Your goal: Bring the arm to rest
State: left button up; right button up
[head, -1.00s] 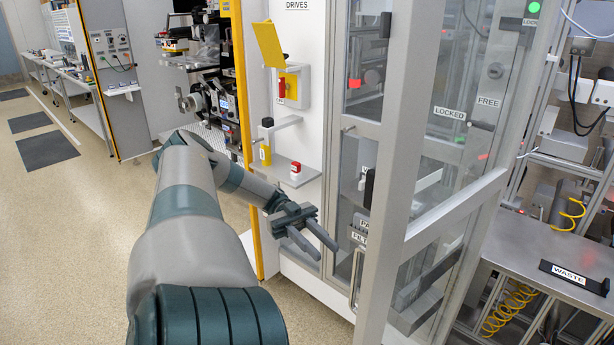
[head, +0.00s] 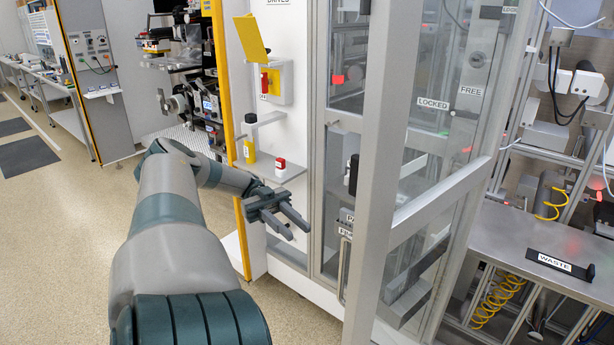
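My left arm (head: 165,235) reaches in from the bottom of the head view, grey with dark teal bands. Its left gripper (head: 299,234) is in front of the white cabinet, below and right of a small shelf. Its two grey fingers point down to the right with a gap between them. Nothing shows between the fingers, and they appear clear of the cabinet. My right arm and gripper are not in view.
A grey-framed glazed enclosure (head: 392,150) stands close on the right. Open floor (head: 60,240) lies left.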

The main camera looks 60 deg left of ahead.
pick_arm(q)
jog(key=shift+f, duration=0.1)
dwell(0.3)
jog(key=w+d+f+n+t+y, duration=0.15)
jog(key=f+n+t+y, duration=0.4)
jog(key=f, duration=1.45)
jog(key=w+d+f+n+t+y, duration=0.15)
jog(key=f+n+t+y, duration=0.45)
jog(key=f, duration=1.4)
jog(key=s+d+f+g+y, duration=0.25)
jog(key=d+f, duration=0.25)
jog(key=f, duration=0.4)
jog(key=s+d+f+g+y, duration=0.25)
jog(key=s+d+f, duration=0.2)
jog(key=f, duration=0.45)
jog(key=s+d+f+g, duration=0.2)
jog(key=s+d+f, duration=0.3)
jog(key=d, duration=0.4)
jog(key=s+d+f+n+g, duration=0.1)
jog(key=s+d+f+g, duration=0.1)
jog(key=s+d+f, duration=0.3)
jog(key=s+d+f+n+g, duration=0.1)
jog(key=s+d+f+g, duration=0.2)
jog(key=d, duration=1)
notch_tip(320, 180, down, 3)
jog(key=s, duration=0.2)
jog(key=shift+s+d+r+y, duration=0.15)
jog(key=shift+s+y, duration=0.2)
